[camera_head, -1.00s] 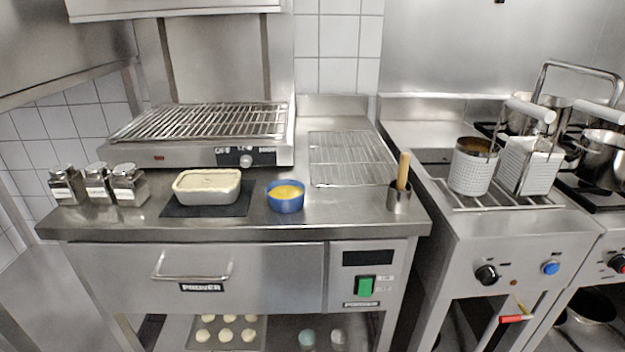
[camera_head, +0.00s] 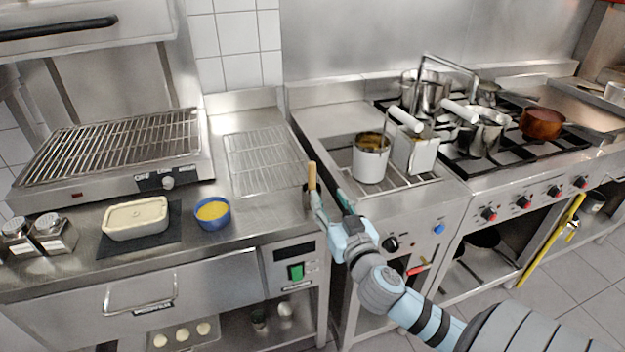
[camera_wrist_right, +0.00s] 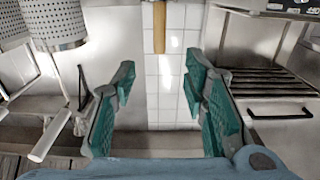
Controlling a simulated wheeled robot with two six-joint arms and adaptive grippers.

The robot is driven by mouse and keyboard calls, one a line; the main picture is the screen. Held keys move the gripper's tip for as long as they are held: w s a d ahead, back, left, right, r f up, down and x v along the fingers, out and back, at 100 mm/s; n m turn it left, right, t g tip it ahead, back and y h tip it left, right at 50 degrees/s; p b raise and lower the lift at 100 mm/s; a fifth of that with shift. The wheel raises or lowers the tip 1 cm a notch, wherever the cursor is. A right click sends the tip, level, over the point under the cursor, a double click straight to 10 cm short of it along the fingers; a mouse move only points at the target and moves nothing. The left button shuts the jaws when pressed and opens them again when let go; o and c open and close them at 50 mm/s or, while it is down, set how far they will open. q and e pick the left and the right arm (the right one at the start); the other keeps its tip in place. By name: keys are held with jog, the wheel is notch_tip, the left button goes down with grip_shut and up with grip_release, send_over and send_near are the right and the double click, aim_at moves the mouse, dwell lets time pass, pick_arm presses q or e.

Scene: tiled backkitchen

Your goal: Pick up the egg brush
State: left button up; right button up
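The egg brush (camera_head: 311,177) stands upright in a small metal cup at the right end of the counter, with only its wooden handle showing. The cup (camera_head: 307,200) is partly hidden by my right gripper. My right gripper (camera_head: 332,202) is open and empty, close to the right of the brush. In the right wrist view the wooden handle (camera_wrist_right: 160,27) shows at the top centre, beyond the gap between the open fingers (camera_wrist_right: 160,85). It is not between the finger pads. My left gripper is not in view.
A blue bowl (camera_head: 212,213) of yellow liquid and a dough-filled tin (camera_head: 137,218) on a dark mat stand on the counter to the left.

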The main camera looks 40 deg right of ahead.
aim_at(313, 175)
jog(key=x, duration=0.8)
jog(key=f+x, duration=0.1)
jog(key=x, duration=0.3)
jog(key=shift+d+p, duration=0.1)
jog(key=shift+p, duration=0.2)
jog(key=shift+w+d+f, duration=0.1)
jog(key=shift+w, duration=0.25)
grip_shut()
